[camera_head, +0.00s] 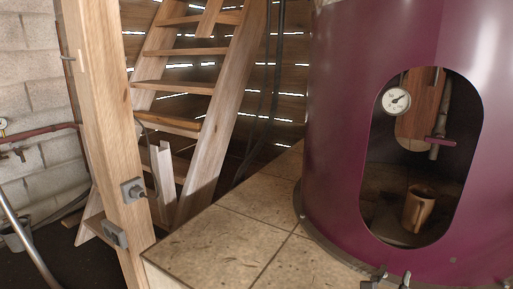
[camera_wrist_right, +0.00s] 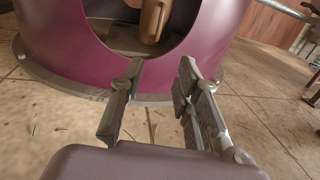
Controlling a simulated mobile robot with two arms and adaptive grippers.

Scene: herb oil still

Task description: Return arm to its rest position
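My right gripper (camera_head: 389,279) shows at the bottom edge of the head view, in front of the purple still. In the right wrist view my right gripper (camera_wrist_right: 160,92) has its two fingers apart with nothing between them. It is low over the tiles, outside the oval opening of the still. My left gripper is not in the head view.
The purple still (camera_head: 335,130) stands on a tiled ledge (camera_head: 215,245). Inside its opening are a brown mug (camera_head: 417,209), a gauge (camera_head: 396,101) and a valve (camera_head: 438,141). A wooden post (camera_head: 105,130) and a ladder stair (camera_head: 222,110) stand to the left.

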